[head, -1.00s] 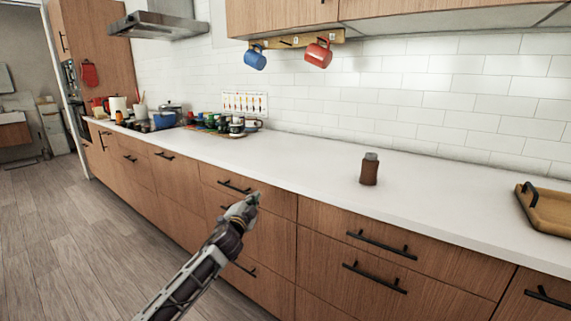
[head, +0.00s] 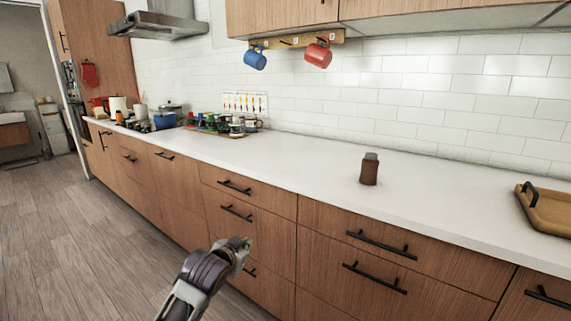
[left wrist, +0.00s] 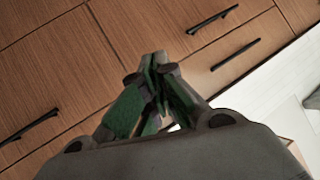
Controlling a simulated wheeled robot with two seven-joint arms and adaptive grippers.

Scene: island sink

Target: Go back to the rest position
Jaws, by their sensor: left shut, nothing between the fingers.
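My left gripper (head: 243,244) is in the lower middle of the head view, in front of the wooden drawer fronts and below the counter edge. It is shut and empty. In the left wrist view its fingertips (left wrist: 156,62) meet, with drawer fronts behind them. My right gripper is in neither view. A brown bottle with a grey cap (head: 369,168) stands upright on the white counter (head: 310,170), away from the gripper.
Drawer handles (head: 380,245) stick out from the cabinet fronts near the gripper. A wooden tray (head: 550,207) lies on the counter at the right. Blue (head: 255,58) and red (head: 318,54) mugs hang on a wall rack. The wooden floor (head: 80,240) at left is clear.

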